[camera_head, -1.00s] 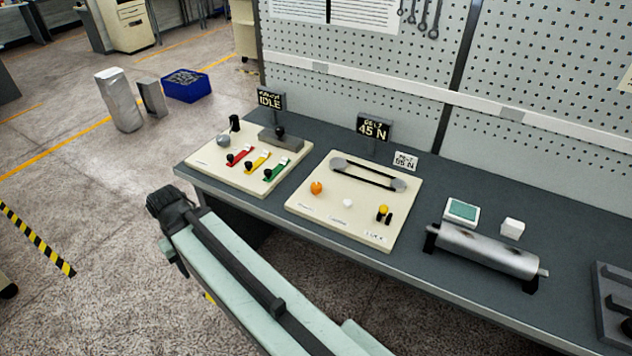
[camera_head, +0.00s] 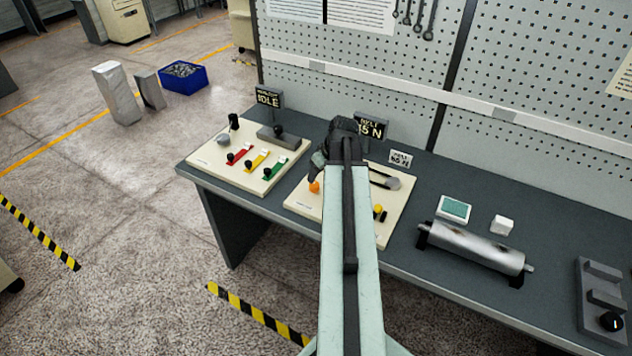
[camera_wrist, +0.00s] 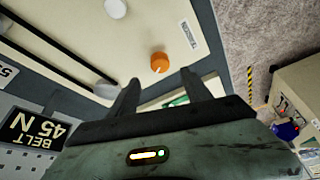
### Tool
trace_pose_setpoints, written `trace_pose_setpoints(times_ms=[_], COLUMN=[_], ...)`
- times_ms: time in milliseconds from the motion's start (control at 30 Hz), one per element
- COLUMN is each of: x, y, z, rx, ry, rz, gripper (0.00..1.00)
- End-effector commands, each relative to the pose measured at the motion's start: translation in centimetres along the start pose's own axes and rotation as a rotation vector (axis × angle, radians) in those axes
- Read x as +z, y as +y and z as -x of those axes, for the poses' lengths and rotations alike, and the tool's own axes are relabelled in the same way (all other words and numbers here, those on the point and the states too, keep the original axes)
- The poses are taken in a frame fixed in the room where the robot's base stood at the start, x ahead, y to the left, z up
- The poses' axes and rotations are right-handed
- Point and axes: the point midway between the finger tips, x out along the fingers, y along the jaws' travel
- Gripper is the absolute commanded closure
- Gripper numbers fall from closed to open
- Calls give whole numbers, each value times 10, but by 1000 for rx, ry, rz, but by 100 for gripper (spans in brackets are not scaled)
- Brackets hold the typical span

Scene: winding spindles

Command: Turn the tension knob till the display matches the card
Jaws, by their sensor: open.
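The orange tension knob (camera_head: 314,187) stands on the cream belt panel (camera_head: 300,205). In the wrist view the knob (camera_wrist: 159,62) shows just beyond and between my fingertips, beside a label reading TENSION. My gripper (camera_head: 318,165) is over the panel's left part, open and empty; its fingers also show in the wrist view (camera_wrist: 160,77). No contact with the knob shows. The black display (camera_wrist: 38,132) reads BELT 45 N; in the head view my gripper partly covers the display (camera_head: 372,128). The white card (camera_head: 400,158) is small there and appears to read 55 N.
A white knob (camera_wrist: 115,8) and the belt on its pulleys share the panel. To the left is a panel with red, yellow and green levers (camera_head: 255,160) and an IDLE display (camera_head: 268,98). A metal roller (camera_head: 475,247) lies right. A pegboard (camera_head: 560,90) rises behind the bench.

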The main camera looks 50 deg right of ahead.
Motion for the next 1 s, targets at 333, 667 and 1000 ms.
trace_pose_setpoints(times_ms=[333, 667, 1000], x=[3, 0, 0], y=[0, 0, 0], z=[-58, -77, -76], rx=[0, 0, 0], ry=[-1, -2, -2], rz=[0, -1, -2], gripper=[43, 43, 100])
